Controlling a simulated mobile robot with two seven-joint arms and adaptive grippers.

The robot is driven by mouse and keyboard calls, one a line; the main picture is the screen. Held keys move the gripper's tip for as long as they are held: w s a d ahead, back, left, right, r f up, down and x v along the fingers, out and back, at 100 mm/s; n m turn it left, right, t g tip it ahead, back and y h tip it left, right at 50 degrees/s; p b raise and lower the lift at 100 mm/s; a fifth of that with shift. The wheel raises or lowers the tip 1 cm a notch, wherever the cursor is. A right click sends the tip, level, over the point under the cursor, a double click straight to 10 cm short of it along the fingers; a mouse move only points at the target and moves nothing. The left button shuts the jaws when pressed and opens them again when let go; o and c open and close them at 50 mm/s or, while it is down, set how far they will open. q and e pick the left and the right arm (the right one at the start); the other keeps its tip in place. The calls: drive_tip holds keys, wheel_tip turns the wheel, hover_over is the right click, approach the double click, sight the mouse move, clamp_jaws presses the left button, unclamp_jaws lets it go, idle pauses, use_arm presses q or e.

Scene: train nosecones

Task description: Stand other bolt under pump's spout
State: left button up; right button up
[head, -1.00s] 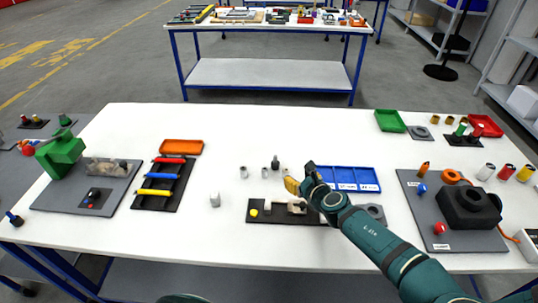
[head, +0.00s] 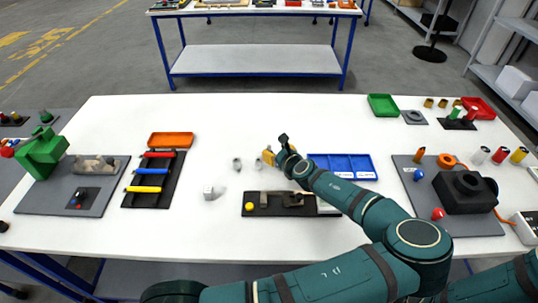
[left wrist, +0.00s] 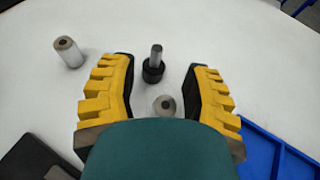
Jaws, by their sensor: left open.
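In the left wrist view a bolt (left wrist: 154,68) with a grey shank and a wider black lower end stands upright on the white table. My left gripper (left wrist: 162,68) is open, its yellow-and-black fingers on either side of the bolt, with gaps showing. In the head view my left gripper (head: 277,154) is over the middle of the table and hides that bolt. A green angular machine (head: 40,155), possibly the pump, stands at the far left; I cannot make out its spout. A dark piece, perhaps another bolt (head: 4,226), is at the left edge. My right gripper is out of view.
A blue tray (head: 342,160) is right, a black fixture (head: 290,210) in front. The orange tray (head: 171,139) and black tool rack (head: 150,190) lie between gripper and green machine.

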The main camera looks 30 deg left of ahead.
sight(270, 148)
use_arm(q)
drive_tip(key=shift+s+x, duration=0.2)
drive_tip(key=shift+x, duration=2.45)
drive_tip(key=shift+a, duration=0.15)
drive_tip(key=shift+c, duration=0.4)
clamp_jaws()
